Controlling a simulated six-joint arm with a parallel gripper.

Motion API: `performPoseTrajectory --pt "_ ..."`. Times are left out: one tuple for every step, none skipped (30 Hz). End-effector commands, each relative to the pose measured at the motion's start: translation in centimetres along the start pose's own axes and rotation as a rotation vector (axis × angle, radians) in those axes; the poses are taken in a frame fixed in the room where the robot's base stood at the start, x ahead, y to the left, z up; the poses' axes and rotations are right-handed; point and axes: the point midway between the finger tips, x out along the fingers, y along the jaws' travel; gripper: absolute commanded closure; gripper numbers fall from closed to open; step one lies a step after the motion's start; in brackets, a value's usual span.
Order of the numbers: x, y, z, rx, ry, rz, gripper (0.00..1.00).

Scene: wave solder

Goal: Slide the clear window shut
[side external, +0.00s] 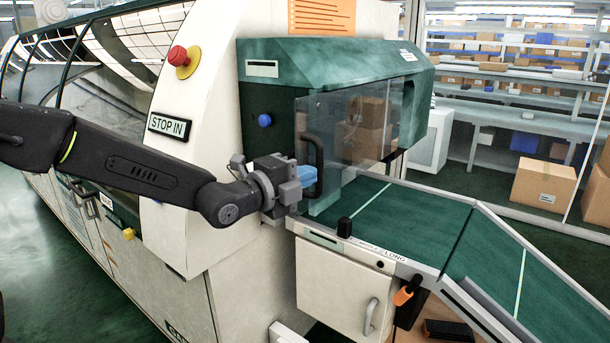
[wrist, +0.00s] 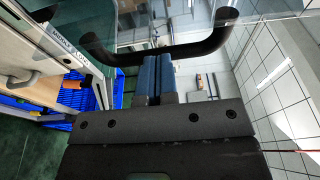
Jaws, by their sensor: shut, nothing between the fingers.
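The clear window (side external: 345,128) is an upright see-through panel on the green machine hood, with a black bar handle (side external: 318,153) near its left edge. How far it is slid cannot be told. My gripper (side external: 311,174), with blue fingers, is beside the lower end of the handle. In the wrist view, my gripper (wrist: 155,60) has its two blue fingers pressed together, with nothing between them. Their tips are at the black handle (wrist: 200,48), which curves across the top. Whether they touch it cannot be told. The clear window also shows behind the handle (wrist: 140,24).
The green hood (side external: 330,60) overhangs the panel. A green conveyor (side external: 400,208) with metal rails runs out to the right below it. A small black block (side external: 344,227) stands on the front rail. A red stop button (side external: 178,56) and blue knob (side external: 265,120) are on the machine.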

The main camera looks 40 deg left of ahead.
Motion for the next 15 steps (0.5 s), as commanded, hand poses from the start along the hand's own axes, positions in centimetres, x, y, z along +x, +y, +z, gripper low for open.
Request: performPoseTrajectory --pt "0.1 0.0 0.0 0.0 0.0 0.0 1.0" --pt "0.1 0.0 0.0 0.0 0.0 0.0 1.0" --pt "0.1 0.0 0.0 0.0 0.0 0.0 1.0" --pt "0.1 0.0 0.0 0.0 0.0 0.0 1.0" --pt "0.1 0.0 0.0 0.0 0.0 0.0 1.0" --pt "0.1 0.0 0.0 0.0 0.0 0.0 1.0" --pt "0.1 0.0 0.0 0.0 0.0 0.0 1.0" --pt "0.1 0.0 0.0 0.0 0.0 0.0 1.0" --pt "0.1 0.0 0.0 0.0 0.0 0.0 1.0" --pt "0.1 0.0 0.0 0.0 0.0 0.0 1.0" --pt "0.2 0.0 0.0 0.0 0.0 0.0 1.0" --pt "0.5 0.0 0.1 0.0 0.0 0.0 1.0" --pt "0.8 0.0 0.1 -0.001 -0.001 0.0 1.0" --pt "1.2 0.0 0.2 -0.001 -0.001 0.001 1.0" --pt "1.8 0.0 0.4 0.0 -0.002 0.001 1.0"
